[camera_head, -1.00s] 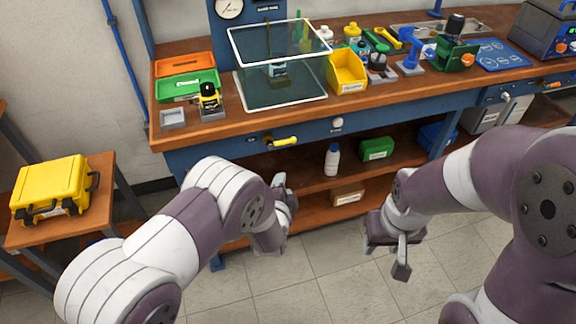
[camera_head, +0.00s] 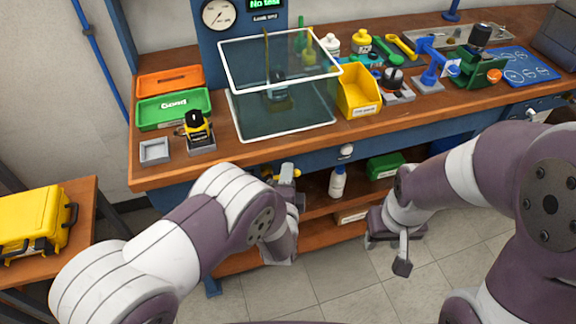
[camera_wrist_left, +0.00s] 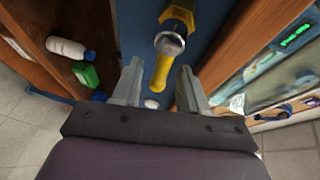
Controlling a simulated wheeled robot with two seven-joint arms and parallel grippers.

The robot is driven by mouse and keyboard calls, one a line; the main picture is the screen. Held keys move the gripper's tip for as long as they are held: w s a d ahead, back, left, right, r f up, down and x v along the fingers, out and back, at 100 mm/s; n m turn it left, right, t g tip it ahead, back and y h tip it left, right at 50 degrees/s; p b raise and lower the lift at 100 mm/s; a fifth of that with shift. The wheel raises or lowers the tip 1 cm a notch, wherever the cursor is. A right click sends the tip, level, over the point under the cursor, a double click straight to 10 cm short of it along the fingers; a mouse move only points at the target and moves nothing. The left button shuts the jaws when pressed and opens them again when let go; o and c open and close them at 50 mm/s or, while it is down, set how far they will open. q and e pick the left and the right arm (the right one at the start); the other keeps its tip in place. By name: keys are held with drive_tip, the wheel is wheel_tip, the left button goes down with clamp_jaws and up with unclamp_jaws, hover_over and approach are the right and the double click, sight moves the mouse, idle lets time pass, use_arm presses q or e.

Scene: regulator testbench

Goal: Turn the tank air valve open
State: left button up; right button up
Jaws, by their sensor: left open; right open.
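The tank air valve is a yellow lever (camera_wrist_left: 161,68) with a metal hub (camera_wrist_left: 170,42) on the blue front of the bench. In the left wrist view the lever reaches down between the two fingers of my open left gripper (camera_wrist_left: 158,72), with space on both sides. In the head view my left gripper (camera_head: 286,174) is at the bench front and hides most of the valve; only a bit of yellow (camera_head: 297,172) shows. My right gripper (camera_head: 398,246) is open and empty, pointing down over the floor in front of the bench.
The wooden benchtop (camera_head: 225,150) edge is just above my left gripper. On it stand a clear-lidded tank (camera_head: 280,118), a green tray (camera_head: 172,108) and a yellow bin (camera_head: 358,92). A white bottle (camera_head: 337,182) and green box (camera_head: 385,166) are on the shelf below.

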use_arm(q)
drive_tip(key=shift+w+f, duration=0.1)
drive_tip(key=shift+w, duration=0.15)
drive_tip(key=shift+s, duration=0.15)
drive_tip(key=shift+c, duration=0.9)
clamp_jaws()
